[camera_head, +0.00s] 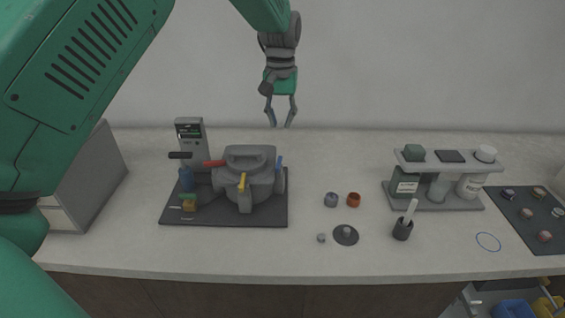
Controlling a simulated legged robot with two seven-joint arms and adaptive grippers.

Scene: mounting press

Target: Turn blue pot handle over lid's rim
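The grey mounting press pot (259,186) stands on a dark mat (223,213) at the left of the counter, with its grey lid (249,155) on top. A blue handle (279,163) sticks up at the pot's right side. A yellow handle (242,182) is at its front and a red handle (214,163) points out to the left. I cannot tell exactly how the blue handle meets the lid's rim. My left gripper (281,125) hangs above and behind the pot, pointing down, fingers apart and empty. My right gripper is not in view.
A grey control unit (191,143) stands behind the pot, and a blue bottle (186,179) stands left of it.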

